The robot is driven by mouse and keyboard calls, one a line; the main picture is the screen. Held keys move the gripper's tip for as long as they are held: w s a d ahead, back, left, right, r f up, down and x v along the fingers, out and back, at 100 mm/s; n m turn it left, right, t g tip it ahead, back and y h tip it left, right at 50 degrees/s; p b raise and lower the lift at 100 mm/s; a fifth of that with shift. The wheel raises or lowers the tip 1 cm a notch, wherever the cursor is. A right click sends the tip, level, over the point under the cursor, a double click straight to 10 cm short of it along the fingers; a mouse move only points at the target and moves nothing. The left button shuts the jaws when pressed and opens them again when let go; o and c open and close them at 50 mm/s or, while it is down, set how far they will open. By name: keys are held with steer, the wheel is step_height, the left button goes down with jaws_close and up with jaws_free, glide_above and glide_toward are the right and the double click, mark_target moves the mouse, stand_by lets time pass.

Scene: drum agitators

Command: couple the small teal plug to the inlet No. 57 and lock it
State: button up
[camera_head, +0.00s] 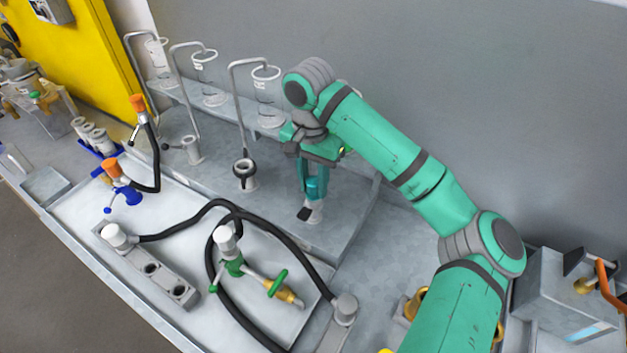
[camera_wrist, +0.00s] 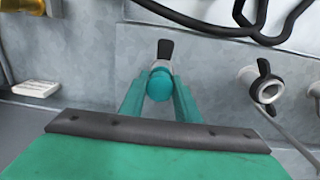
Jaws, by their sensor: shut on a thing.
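My gripper (camera_head: 312,192) points down at the right end of the row of inlets and is shut on the small teal plug (camera_head: 318,184). In the wrist view the plug's round teal top (camera_wrist: 160,84) sits between the two fingers of my gripper (camera_wrist: 160,94). Directly below the plug is a light grey inlet (camera_head: 315,213) with a black lever (camera_head: 304,214) sticking out to the left. The lever also shows in the wrist view (camera_wrist: 165,48), pointing away from my gripper. I cannot tell how deep the plug sits in the inlet. No number is readable.
Another inlet with a black ring (camera_head: 244,169) stands to the left, and a plain grey one (camera_head: 191,150) beyond it. Glass vessels on bent pipes (camera_head: 266,95) stand behind. A black hose (camera_head: 290,240) and a green-handled valve (camera_head: 236,262) lie in front.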

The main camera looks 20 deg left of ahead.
steer(key=shift+f, duration=0.55)
stand_by(0.9)
steer(key=o, duration=1.1)
steer(key=shift+w, duration=0.1)
steer(key=shift+o, duration=0.2)
steer(key=shift+a, duration=0.1)
steer(key=shift+r, duration=0.15)
steer(key=shift+r, duration=3.8)
